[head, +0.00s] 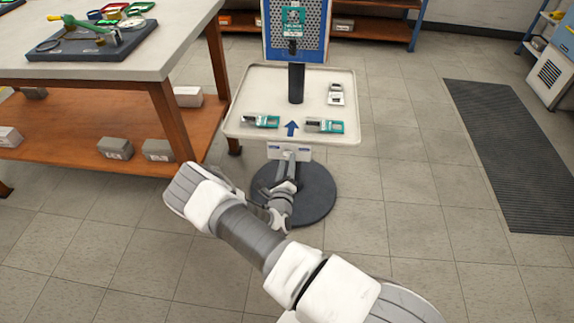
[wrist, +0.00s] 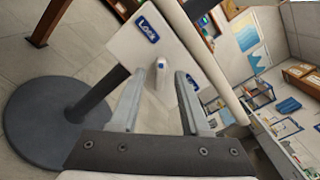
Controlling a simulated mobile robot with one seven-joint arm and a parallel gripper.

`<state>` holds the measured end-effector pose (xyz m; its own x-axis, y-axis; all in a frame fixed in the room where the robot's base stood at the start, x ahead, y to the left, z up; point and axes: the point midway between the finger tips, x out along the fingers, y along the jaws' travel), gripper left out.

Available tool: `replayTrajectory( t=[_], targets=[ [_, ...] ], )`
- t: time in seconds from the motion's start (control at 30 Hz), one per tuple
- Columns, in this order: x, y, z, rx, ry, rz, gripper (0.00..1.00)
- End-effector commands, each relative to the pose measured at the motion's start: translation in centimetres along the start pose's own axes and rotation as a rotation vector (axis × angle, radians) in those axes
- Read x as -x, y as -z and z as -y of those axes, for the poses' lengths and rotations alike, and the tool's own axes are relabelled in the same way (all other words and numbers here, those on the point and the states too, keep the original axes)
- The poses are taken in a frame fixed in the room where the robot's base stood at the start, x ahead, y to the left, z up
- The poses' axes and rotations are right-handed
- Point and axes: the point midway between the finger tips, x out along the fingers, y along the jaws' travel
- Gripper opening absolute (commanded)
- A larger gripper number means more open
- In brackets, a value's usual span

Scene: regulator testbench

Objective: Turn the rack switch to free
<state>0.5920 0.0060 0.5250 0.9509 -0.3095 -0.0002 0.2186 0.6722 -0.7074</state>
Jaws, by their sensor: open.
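The rack switch is a small white knob (wrist: 161,66) on a white plate (wrist: 125,48) in the wrist view. The plate has a blue label reading "Lock" (wrist: 147,30) at one end and a second blue label (wrist: 193,82), partly hidden by a finger, at the other. In the head view the plate (head: 274,151) hangs under the front edge of the rack's tray. My gripper (wrist: 159,88) is open and empty, its fingers on either side of the knob in the picture. Contact cannot be told. In the head view my gripper (head: 288,168) is just below the plate.
The white tray (head: 245,95) carries several teal and white devices (head: 325,126) around a dark post (head: 296,84). A round dark base (head: 318,200) stands below. A workbench (head: 130,62) is at left, and a dark floor mat (head: 510,150) lies at right.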

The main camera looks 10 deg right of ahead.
Motion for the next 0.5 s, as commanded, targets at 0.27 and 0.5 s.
replayTrajectory(
  t=[0.27, 0.5],
  targets=[
    [-0.55, -0.07, 0.01, -0.001, 0.0, 0.001, 0.46],
    [-0.52, -0.05, 0.0, 0.0, 0.0, 0.001, 0.19]
  ],
)
